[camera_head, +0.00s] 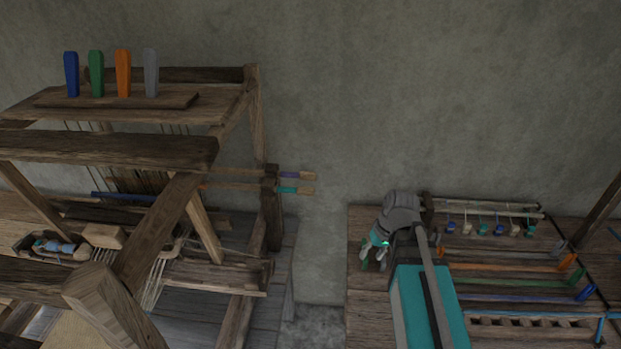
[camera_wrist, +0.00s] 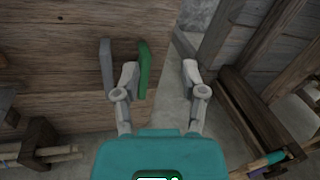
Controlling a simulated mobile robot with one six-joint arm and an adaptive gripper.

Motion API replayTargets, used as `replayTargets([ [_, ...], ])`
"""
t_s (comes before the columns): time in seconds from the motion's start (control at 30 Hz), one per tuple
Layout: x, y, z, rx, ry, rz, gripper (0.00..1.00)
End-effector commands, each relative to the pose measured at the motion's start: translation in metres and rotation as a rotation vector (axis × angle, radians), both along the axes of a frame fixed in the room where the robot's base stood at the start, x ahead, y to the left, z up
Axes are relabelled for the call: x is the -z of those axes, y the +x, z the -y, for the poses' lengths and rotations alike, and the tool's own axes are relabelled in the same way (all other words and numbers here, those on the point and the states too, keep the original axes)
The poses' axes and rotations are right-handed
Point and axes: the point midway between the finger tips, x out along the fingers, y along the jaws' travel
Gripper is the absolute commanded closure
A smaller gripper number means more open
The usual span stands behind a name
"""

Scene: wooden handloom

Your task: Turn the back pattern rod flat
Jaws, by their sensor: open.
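Two pattern rods stick out past the loom's right post in the head view. The upper, farther rod (camera_head: 291,175) has a purple band and a pale wooden end. The lower, nearer rod (camera_head: 290,190) has a teal band. Whether either lies flat or on edge is too small to tell. My gripper (camera_head: 374,257) is over the left edge of the right-hand table, well right of the rod ends and touching neither. In the wrist view my gripper (camera_wrist: 160,72) is open and empty. Banded rod ends (camera_wrist: 262,164) show at the lower right there.
A green piece (camera_wrist: 143,68) and a grey piece (camera_wrist: 107,65) lie close by my left finger on the wooden table (camera_wrist: 70,75). The loom's right post (camera_head: 271,208) stands beside the rods. A gap of bare wall and floor separates loom and table.

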Motion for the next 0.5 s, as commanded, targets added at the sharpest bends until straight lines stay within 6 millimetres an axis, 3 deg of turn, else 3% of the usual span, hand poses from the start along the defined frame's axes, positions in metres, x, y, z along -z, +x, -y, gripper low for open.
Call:
replayTargets([
  [0.03,0.006,0.016,-0.007,-0.050,0.059,0.014,0.46],
  [0.23,0.003,0.061,-0.037,-0.282,0.332,0.126,0.46],
  [0.5,-0.021,0.124,-0.063,-0.563,0.682,0.409,0.46],
])
